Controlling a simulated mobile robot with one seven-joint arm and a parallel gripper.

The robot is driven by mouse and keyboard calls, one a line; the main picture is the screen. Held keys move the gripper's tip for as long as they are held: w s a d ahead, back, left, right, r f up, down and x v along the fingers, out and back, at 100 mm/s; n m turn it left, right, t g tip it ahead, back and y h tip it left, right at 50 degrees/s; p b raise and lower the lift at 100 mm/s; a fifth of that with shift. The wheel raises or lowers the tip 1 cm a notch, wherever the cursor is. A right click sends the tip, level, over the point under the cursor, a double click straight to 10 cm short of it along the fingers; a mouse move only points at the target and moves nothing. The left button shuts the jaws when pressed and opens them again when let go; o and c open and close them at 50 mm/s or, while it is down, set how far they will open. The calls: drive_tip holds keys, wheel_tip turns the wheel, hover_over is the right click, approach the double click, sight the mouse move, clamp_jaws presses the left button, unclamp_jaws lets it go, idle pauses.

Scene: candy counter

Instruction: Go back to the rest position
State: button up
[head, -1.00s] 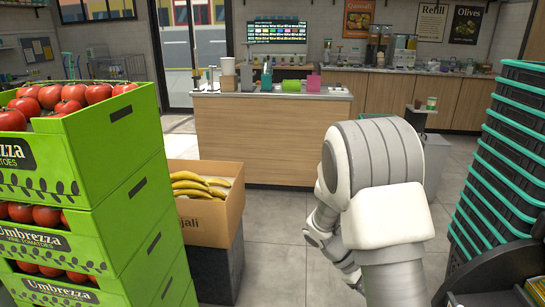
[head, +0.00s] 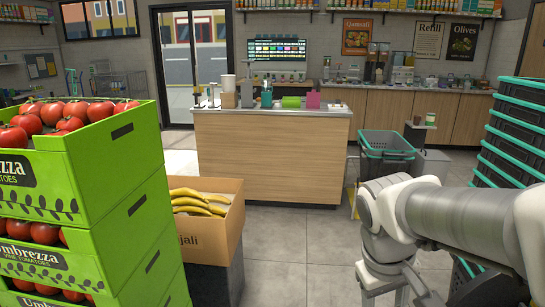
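My arm (head: 440,215) comes in from the right edge in the head view. It is bent at a white joint at the lower right, and a white link hangs down from there past the bottom edge. My gripper is not in view, so I cannot see whether it holds anything. The arm appears in front of the floor, left of and below the stacked baskets.
Green tomato crates (head: 120,185) stand stacked close on the left. A cardboard box (head: 215,230) of bananas (head: 195,203) stands beside them. Dark teal-rimmed baskets (head: 515,130) are stacked at right. A grey basket (head: 386,155) stands near the wooden counter (head: 270,155). Middle floor is clear.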

drive_tip(key=s+a+r+m+t+y+p, duration=0.1)
drive_tip(key=s+a+r+m+t+y, duration=0.1)
drive_tip(key=s+a+r+t, duration=0.3)
wheel_tip(320, 180, up, 14)
drive_tip(key=p, duration=1.3)
drive_tip(key=shift+s+d+g, duration=0.2)
drive_tip(key=shift+d+g, duration=0.1)
drive_tip(key=shift+d, duration=0.1)
drive_tip(key=shift+d, duration=0.1)
